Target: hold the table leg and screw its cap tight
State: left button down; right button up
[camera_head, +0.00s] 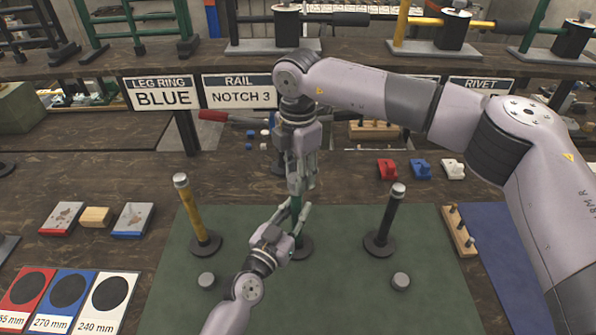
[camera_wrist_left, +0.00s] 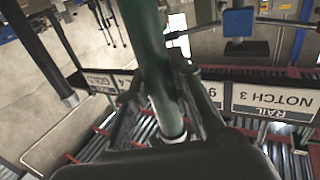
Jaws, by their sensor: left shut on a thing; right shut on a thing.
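A green table leg (camera_head: 296,203) stands upright in a dark round base (camera_head: 301,247) on the green mat. My left gripper (camera_head: 293,220) reaches up from the front and is shut on the leg's shaft. My right gripper (camera_head: 301,183) points down from above and is shut around the leg's top end, where its fingers hide the cap in the head view. In the left wrist view the green leg (camera_wrist_left: 143,40) runs between dark fingers, with a silvery end piece (camera_wrist_left: 172,128) showing.
A yellow leg (camera_head: 194,215) and a black leg (camera_head: 386,220) stand on either side, with small grey discs (camera_head: 206,280) in front. A wooden peg rack (camera_head: 458,232) stands at the right. A shelf with signs (camera_head: 163,94) crosses behind my right arm.

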jog(key=shift+f, duration=0.4)
jog(key=m, duration=0.3)
jog(key=shift+m, duration=0.4)
jog(key=m, duration=0.6)
jog(key=shift+s, duration=0.1)
jog(key=o, duration=0.8)
jog(key=shift+c, duration=0.2)
